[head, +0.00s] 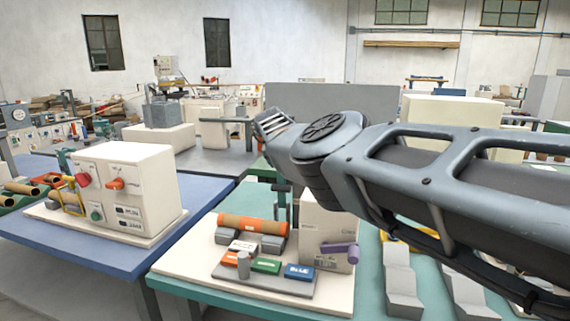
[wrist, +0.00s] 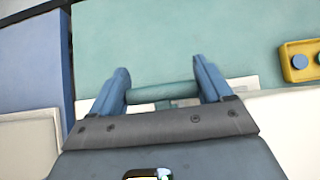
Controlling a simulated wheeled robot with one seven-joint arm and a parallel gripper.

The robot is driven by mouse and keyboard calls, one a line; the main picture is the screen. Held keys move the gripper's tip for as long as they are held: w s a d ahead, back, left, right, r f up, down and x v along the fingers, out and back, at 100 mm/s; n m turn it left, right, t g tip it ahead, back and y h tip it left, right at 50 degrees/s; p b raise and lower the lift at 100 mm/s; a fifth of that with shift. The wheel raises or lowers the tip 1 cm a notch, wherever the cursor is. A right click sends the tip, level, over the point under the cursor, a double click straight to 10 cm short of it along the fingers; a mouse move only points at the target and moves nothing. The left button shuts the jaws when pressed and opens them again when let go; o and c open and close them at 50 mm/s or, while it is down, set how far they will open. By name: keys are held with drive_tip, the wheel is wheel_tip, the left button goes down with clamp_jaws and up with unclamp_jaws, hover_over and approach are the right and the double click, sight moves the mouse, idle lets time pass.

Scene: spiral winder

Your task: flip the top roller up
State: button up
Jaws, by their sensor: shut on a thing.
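In the wrist view my gripper (wrist: 160,76) has its two blue fingers closed on the ends of a short teal roller (wrist: 162,92), which lies crosswise between them. I take this for the top roller. In the head view the winder stands on a cream base board (head: 178,264), with a brown and orange tube (head: 250,224) lying across grey supports. A dark upright part (head: 282,202) rises behind the tube. My arm reaches in from the right above the winder, and the fingers cannot be made out there.
A cream box (head: 325,215) with a purple lever (head: 340,251) stands right of the tube. A yellow button box (wrist: 299,62) is at the right in the wrist view. A blue table (head: 90,255) stands to the left.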

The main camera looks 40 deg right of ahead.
drive_tip(key=shift+s+d+f, duration=0.1)
drive_tip(key=shift+f, duration=0.15)
drive_tip(key=o, duration=1.2)
drive_tip(key=shift+o, duration=1.1)
drive_tip(key=shift+r, duration=0.1)
drive_tip(key=shift+r, duration=0.1)
drive_tip(key=shift+a+r+p, duration=0.3)
drive_tip(key=shift+a+p, duration=0.05)
drive_tip(key=shift+s+a+r+p, duration=0.25)
drive_tip(key=shift+a+r+p, duration=0.1)
drive_tip(key=shift+r+p, duration=0.15)
drive_tip(key=shift+s+a+r, duration=0.15)
drive_tip(key=shift+s+r, duration=0.05)
drive_tip(key=shift+v, duration=2.4)
